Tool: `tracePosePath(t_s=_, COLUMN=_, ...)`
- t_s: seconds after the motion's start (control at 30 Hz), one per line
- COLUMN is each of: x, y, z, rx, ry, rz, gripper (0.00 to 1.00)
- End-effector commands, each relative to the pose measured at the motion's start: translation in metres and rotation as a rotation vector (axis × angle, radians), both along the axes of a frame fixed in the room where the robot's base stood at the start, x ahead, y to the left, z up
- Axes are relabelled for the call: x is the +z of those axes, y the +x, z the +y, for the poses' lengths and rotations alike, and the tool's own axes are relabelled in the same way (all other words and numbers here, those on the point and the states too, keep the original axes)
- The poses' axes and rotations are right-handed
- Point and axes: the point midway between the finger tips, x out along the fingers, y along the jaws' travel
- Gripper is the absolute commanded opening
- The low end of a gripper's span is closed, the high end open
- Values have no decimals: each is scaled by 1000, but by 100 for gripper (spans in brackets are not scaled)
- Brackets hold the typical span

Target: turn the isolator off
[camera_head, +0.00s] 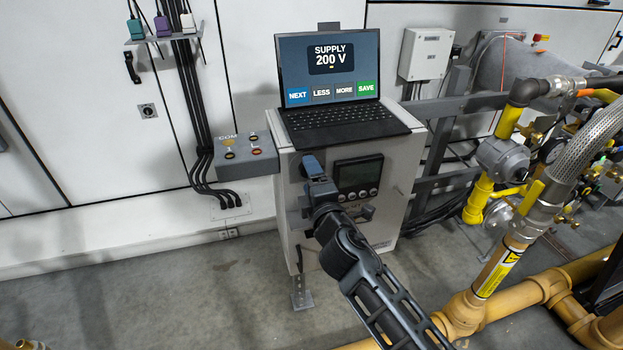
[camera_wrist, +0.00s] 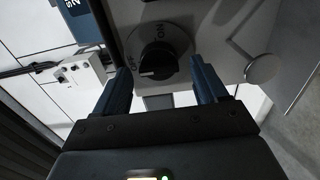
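The isolator (camera_wrist: 157,58) is a black rotary knob on a round grey plate, seen in the wrist view. The plate carries OFF lettering at its left and ON lettering at its upper right. I cannot tell for sure which mark the knob points to. My gripper (camera_wrist: 161,68) is open, with its two blue fingers apart on the left and right of the knob in the picture. Nothing is seen between them touching the knob. In the head view my gripper (camera_head: 312,168) is at the left part of the cabinet front, and the isolator is hidden there.
The grey cabinet (camera_head: 400,165) carries a display panel (camera_head: 358,177) right of my gripper and a laptop (camera_head: 335,75) on top, showing SUPPLY 200 V. A grey box with sockets (camera_head: 243,152) juts out at left. Yellow pipes (camera_head: 485,195) stand at right.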

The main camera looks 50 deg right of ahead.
Motion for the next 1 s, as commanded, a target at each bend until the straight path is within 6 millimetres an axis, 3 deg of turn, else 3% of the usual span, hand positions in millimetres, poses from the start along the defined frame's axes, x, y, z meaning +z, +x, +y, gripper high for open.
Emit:
tracePosePath(t_s=0.27, x=0, y=-3, z=1, rx=-1, ry=0, rz=0, gripper=72)
tracePosePath(t_s=0.7, x=-2, y=-54, z=36, rx=0, ry=0, rz=1, gripper=72)
tracePosePath(t_s=1.0, x=0, y=-65, z=43, rx=-1, ry=0, rz=0, gripper=72)
